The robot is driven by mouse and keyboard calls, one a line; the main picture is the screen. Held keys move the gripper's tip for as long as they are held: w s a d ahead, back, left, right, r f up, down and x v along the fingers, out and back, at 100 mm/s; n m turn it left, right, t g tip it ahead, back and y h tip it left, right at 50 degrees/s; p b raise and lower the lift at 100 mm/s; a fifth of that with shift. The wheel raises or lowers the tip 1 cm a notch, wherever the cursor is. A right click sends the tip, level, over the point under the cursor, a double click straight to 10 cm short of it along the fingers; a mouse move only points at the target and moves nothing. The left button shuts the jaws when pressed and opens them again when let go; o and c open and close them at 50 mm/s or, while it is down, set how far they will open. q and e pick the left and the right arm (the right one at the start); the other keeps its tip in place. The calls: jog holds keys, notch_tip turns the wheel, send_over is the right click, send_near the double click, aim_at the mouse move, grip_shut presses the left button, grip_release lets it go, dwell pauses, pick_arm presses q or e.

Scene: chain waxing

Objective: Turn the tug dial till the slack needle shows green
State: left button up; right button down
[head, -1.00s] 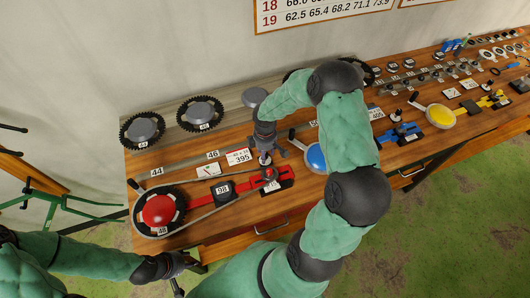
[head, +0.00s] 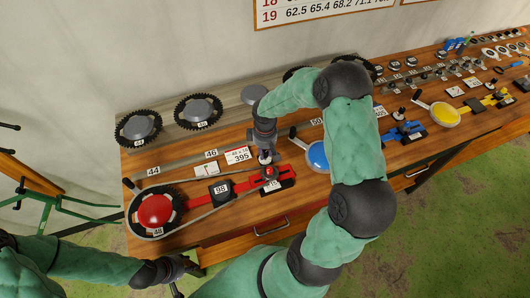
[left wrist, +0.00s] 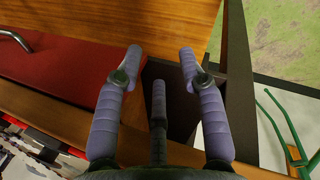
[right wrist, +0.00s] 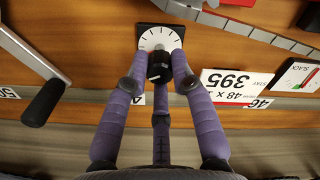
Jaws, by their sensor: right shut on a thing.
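The tug dial (right wrist: 150,36) is a white disc with tick marks on a dark square plate, with a black knob (right wrist: 158,70) above it. My right gripper (right wrist: 158,84) is shut on the knob, its fingers around it. In the head view, my right gripper (head: 265,152) hides most of the dial. The slack gauge (right wrist: 303,76) is cut off at the right edge of the right wrist view; a green band shows, but its needle is not clear. The gauge (head: 206,170) is too small to read in the head view. My left gripper (left wrist: 158,58) is open and empty near the bench edge.
A chain loops around the red-centred chainring (head: 155,210) and along the red bar (head: 235,190). A handle with a dark grip (right wrist: 44,103) stands beside my right gripper. A blue disc station (head: 318,156) and a yellow one (head: 445,114) lie further right.

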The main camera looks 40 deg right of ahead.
aim_at(265, 152)
jog(key=c, duration=1)
grip_release()
jog(key=shift+c, duration=0.2)
notch_tip(265, 152, up, 12)
